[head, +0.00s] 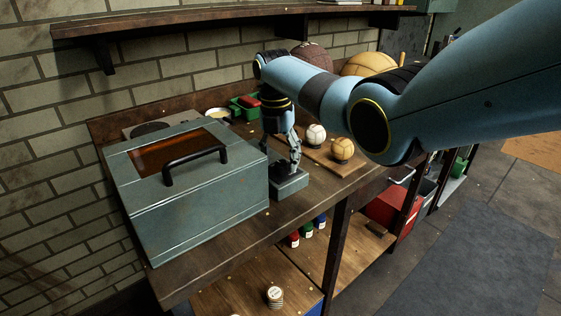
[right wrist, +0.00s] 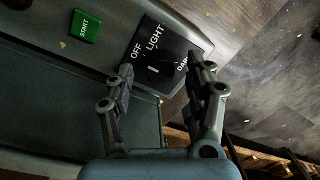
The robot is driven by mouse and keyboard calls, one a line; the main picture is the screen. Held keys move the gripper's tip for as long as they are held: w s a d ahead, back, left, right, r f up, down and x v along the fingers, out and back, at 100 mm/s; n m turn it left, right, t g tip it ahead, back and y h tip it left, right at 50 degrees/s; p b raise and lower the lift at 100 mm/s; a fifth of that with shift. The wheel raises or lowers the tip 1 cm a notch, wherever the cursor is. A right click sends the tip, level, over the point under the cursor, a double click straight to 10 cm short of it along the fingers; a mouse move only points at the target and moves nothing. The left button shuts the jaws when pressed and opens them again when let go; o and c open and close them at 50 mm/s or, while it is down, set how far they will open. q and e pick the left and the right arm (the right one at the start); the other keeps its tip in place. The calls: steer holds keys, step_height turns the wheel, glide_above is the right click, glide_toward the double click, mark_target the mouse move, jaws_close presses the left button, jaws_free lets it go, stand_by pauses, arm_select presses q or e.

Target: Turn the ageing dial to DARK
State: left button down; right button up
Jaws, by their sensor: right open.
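The ageing dial (right wrist: 158,68) shows in the right wrist view on a black plate lettered OFF, LIGHT and DARK. A white mark shows on the dark knob; I cannot tell for sure which word it points at. My right gripper (right wrist: 160,78) is open, with one finger on each side of the dial; contact is unclear. In the head view my right gripper (head: 291,155) reaches down over the small grey control box (head: 289,184) and hides the dial. The grey metal cabinet (head: 205,215) with amber window and black handle stands beside it. My left gripper is not in view.
A green START button (right wrist: 86,26) sits near the dial plate. A shelf (head: 180,22) runs along the brick wall above.

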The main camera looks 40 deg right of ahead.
steer(key=shift+f, duration=0.45)
steer(key=shift+c, duration=0.4)
jaws_close()
